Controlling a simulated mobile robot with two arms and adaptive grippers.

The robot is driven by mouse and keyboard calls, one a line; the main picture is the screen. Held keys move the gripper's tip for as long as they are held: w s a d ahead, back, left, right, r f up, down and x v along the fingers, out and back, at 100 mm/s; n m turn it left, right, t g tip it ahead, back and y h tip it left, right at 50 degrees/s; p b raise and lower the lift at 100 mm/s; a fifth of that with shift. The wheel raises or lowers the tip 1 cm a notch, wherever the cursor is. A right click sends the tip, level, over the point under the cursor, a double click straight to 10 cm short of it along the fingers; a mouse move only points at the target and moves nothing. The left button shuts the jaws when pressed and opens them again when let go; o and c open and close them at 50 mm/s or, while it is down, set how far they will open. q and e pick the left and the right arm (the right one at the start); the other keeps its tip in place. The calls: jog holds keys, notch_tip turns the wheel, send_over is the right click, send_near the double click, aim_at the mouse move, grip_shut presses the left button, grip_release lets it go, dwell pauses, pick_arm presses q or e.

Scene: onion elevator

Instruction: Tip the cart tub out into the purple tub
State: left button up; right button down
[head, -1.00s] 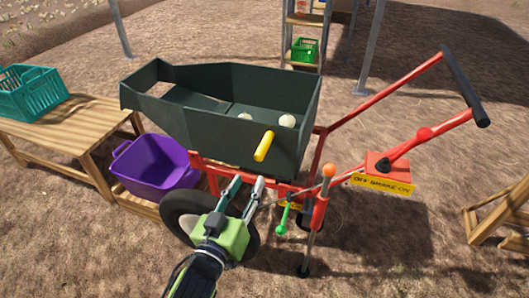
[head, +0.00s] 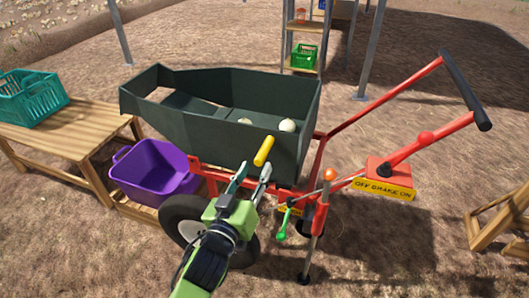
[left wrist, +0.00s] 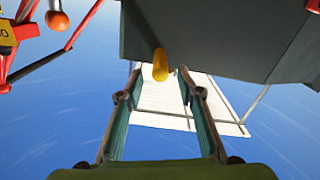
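The dark green cart tub (head: 215,125) sits upright on the red cart frame, with pale onions (head: 287,125) inside. A yellow handle (head: 264,150) sticks out of its near side. The purple tub (head: 150,172) stands on a low wooden stand below the cart tub's left end. My left gripper (head: 252,172) is open and empty just below the handle. In the left wrist view, the handle (left wrist: 160,65) shows between the spread fingers, near their tips, under the dark cart tub (left wrist: 225,35); I cannot tell whether they touch. My right gripper is out of view.
A wooden table (head: 60,133) with a teal crate (head: 32,98) stands at left. Red push bars (head: 385,95) and a yellow brake label (head: 382,189) are at right. A green-knobbed lever (head: 282,228) hangs right of my gripper. A wooden stand (head: 500,225) is at far right.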

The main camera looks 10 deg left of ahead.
aim_at(265, 152)
pick_arm(q)
jog(key=shift+b+x, duration=0.55)
jog(key=shift+x, duration=3.5)
grip_shut()
